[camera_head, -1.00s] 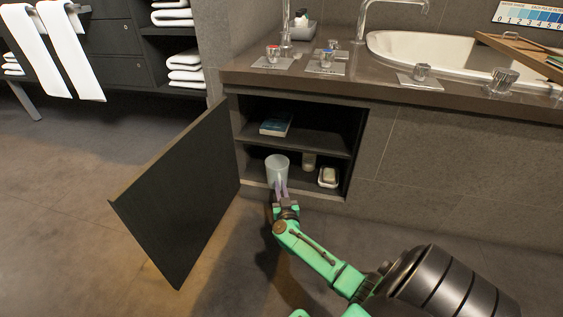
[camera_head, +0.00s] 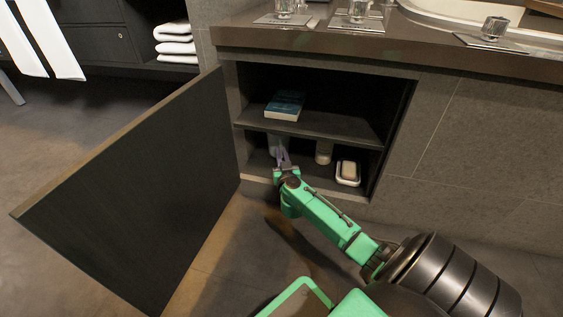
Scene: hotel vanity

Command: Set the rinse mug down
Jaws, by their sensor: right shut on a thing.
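The rinse mug (camera_head: 272,146) is a pale cup in the lower compartment of the open cabinet. The middle shelf hides its top, and my gripper hides part of its front. My right gripper (camera_head: 283,156) reaches in from the front and is shut on the mug. I cannot tell whether the mug's base touches the compartment floor. My left gripper is not in view.
The cabinet door (camera_head: 135,190) stands open at the left. A small cup (camera_head: 323,152) and a soap dish (camera_head: 348,174) are right of the mug. A blue book (camera_head: 285,105) lies on the middle shelf (camera_head: 335,128). The countertop (camera_head: 400,58) overhangs above.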

